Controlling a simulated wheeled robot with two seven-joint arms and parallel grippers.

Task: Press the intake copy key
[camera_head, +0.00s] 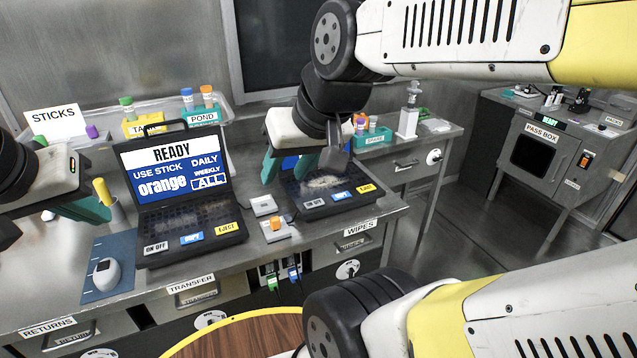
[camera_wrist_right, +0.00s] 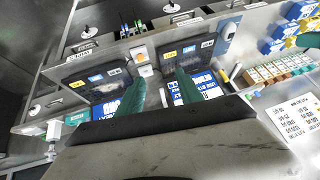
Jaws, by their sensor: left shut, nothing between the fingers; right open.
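The left laptop-like unit (camera_head: 165,215) stands open, its screen showing READY, USE STICK and orange. Its front has a white on/off key, a blue key (camera_head: 192,238) apparently marked COPY, and a yellow eject key. A second such unit (camera_head: 312,210) stands to the right, with a similar blue key (camera_head: 341,195); my right arm hides most of its screen. I cannot tell from labels which is intake. My right gripper (camera_head: 286,172) is open and empty, above the back of the second unit; its fingers also show in the right wrist view (camera_wrist_right: 158,78). My left gripper (camera_head: 96,208) is shut at far left.
A small box with an orange button (camera_head: 275,229) and a white block (camera_head: 263,206) sit between the units. A white mouse-shaped thing (camera_head: 107,274) lies on a blue mat. Trays with vials (camera_head: 203,110) stand behind. A pass box (camera_head: 541,152) stands at right.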

